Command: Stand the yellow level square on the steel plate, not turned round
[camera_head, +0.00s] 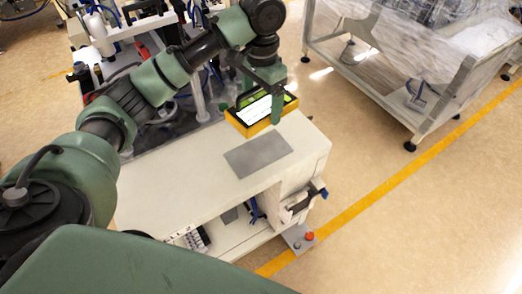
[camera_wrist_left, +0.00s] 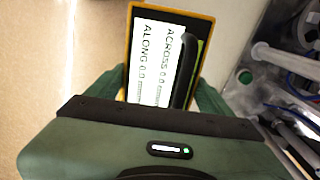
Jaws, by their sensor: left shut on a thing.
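The yellow level (camera_head: 252,128) has a yellow rim, a dark body and a white display. My left gripper (camera_head: 263,102) is shut on it, with a green finger on either side. In the left wrist view the level (camera_wrist_left: 148,62) sits between the fingers, and its display reads ACROSS 0.0 and ALONG 0.0. The steel plate (camera_head: 258,154) is a flat grey rectangle on the white bench top, with nothing on it. The level is beyond the plate, near the bench's far edge, apart from the plate in the picture. Its exact height is hard to tell. My right gripper is not in view.
The white bench top (camera_head: 180,190) is clear around the plate. Machine parts with tubes and cables (camera_head: 100,35) stand behind at the left. A wrapped frame on feet (camera_head: 400,70) stands at the right across open floor. A yellow line (camera_head: 400,178) crosses the floor.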

